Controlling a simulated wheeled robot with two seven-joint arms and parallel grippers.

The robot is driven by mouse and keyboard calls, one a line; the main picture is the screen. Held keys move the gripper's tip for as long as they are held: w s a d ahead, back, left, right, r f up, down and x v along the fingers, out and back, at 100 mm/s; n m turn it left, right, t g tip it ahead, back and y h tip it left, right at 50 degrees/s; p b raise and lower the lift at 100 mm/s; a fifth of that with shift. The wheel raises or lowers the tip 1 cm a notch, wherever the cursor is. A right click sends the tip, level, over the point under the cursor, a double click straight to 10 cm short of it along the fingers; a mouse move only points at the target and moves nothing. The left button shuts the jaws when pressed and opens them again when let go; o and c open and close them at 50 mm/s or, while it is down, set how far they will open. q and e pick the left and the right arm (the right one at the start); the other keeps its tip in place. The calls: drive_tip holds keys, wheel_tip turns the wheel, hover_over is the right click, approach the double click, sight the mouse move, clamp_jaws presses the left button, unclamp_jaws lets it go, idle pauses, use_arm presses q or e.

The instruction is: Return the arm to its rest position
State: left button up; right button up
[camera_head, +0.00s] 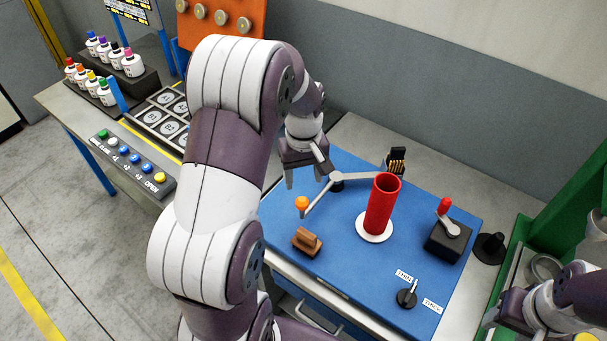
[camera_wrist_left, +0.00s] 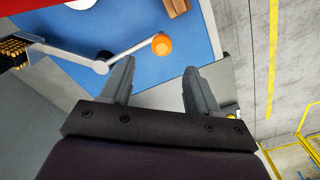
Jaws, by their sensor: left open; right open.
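My left gripper (camera_head: 304,177) hangs over the far left part of the blue mat (camera_head: 338,262), beside a grey crank arm with an orange knob (camera_head: 302,203). In the left wrist view its two fingers (camera_wrist_left: 158,85) are apart with nothing between them. The orange knob (camera_wrist_left: 161,44) shows just beyond the fingertips there, apart from them. My left arm crosses the middle of the head view. My right gripper (camera_head: 493,318) is at the lower right edge, partly cut off, near the table's right side.
A red tube (camera_head: 382,205) stands upright on a white disc. A brown block (camera_head: 307,241), a black box with a red-knobbed lever (camera_head: 448,238) and a small dial (camera_head: 407,297) are on the mat.

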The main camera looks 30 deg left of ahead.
use_arm(q)
drive_tip(key=s+d+r+m+t, duration=0.1)
drive_tip(key=s+d+m, duration=0.8)
drive_tip(key=s+d, duration=0.1)
drive_tip(key=shift+s+m, duration=0.3)
drive_tip(key=shift+s, duration=0.4)
drive_tip(key=shift+s, duration=0.1)
